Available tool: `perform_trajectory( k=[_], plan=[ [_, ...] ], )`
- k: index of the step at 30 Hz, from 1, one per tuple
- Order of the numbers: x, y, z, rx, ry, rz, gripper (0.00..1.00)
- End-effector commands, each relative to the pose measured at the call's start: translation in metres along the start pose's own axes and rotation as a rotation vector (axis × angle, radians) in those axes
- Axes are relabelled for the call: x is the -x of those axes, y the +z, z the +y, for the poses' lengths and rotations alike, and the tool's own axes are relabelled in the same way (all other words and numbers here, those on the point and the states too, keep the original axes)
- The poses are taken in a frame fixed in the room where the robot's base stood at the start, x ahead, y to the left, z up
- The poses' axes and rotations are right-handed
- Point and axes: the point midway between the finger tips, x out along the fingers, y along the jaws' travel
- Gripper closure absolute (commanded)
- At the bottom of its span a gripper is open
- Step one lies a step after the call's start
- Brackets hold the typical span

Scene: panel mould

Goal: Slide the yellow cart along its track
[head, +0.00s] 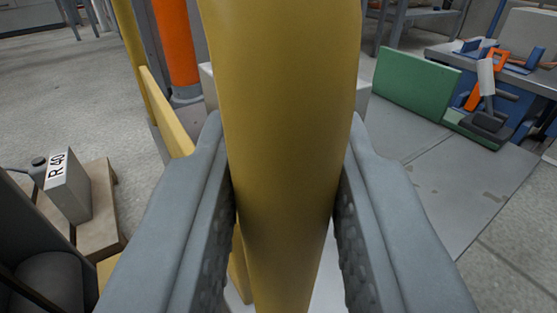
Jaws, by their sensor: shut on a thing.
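A thick yellow upright bar (285,110), which looks like part of the yellow cart, fills the middle of the head view. My gripper (287,205) is shut on this bar, with one grey padded finger on each side touching it. More yellow framework (165,110) shows behind and to the left, and I cannot tell how it joins the bar. The bar hides much of what lies behind it. The track and the rest of the cart cannot be made out.
An orange cylinder (176,45) stands behind on the left. A block marked R 40 (68,185) sits on a wooden board at the left. On the right are a flat grey plate (440,180), a green panel (412,85) and an orange-handled clamp (487,95). Open floor lies far left.

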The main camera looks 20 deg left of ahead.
Motion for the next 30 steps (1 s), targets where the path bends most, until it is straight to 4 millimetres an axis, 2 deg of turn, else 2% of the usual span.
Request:
perform_trajectory(
  k=[21,30],
  plan=[
    [-0.075,-0.001,0.114,0.0,0.004,0.003,1.0],
    [-0.103,-0.002,0.156,0.0,0.003,0.004,1.0]
  ],
)
